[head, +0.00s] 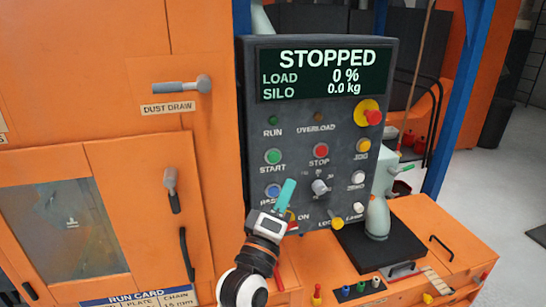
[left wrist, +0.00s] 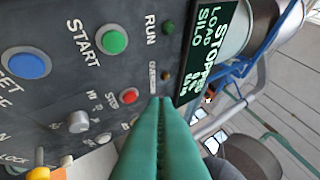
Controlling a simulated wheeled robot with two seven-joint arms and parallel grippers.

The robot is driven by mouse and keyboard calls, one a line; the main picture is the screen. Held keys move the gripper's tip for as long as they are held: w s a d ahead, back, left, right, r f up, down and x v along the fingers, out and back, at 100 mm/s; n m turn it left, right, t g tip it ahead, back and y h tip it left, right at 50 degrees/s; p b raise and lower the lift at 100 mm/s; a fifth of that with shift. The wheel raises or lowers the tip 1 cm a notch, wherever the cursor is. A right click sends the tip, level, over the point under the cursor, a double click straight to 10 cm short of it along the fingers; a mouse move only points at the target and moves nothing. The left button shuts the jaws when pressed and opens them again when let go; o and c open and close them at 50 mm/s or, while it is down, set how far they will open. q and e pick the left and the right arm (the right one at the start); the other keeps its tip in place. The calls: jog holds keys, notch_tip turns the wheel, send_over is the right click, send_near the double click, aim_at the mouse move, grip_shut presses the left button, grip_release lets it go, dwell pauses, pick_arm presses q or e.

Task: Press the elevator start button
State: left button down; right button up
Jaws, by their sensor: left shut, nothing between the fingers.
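The green START button (head: 273,156) sits on the left of the dark control panel (head: 332,120), below the RUN lamp. It also shows in the left wrist view (left wrist: 114,42), up and left of the fingertips. My left gripper (head: 288,185), with teal fingers, is shut and empty in front of the panel. Its fingertips are below and slightly right of the START button in the head view, beside the blue button. Contact with the panel cannot be told. My right gripper is not in view.
The display (head: 325,75) reads STOPPED, load 0 %, silo 0.0 kg. Orange cabinet doors with handles stand at left.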

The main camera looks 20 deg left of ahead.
pick_arm(q)
jog(key=shift+w, duration=0.1)
jog(key=b, duration=0.2)
send_near(279, 155)
jog(key=w+d+r, duration=0.2)
jog(key=w+r, duration=0.1)
jog(key=shift+w+a+f, duration=0.15)
jog(key=shift+w+a, duration=0.1)
jog(key=shift+w, duration=0.5)
dwell(1.5)
jog(key=shift+w+a, duration=0.25)
jog(key=shift+w, duration=0.1)
jog(key=shift+w+a, duration=0.2)
jog(key=shift+w, duration=0.1)
dwell(0.7)
jog(key=shift+s, duration=0.1)
jog(key=shift+s+d+p, duration=0.45)
jog(key=shift+s+p, duration=0.1)
jog(key=shift+s, duration=0.05)
jog(key=shift+s+d, duration=0.1)
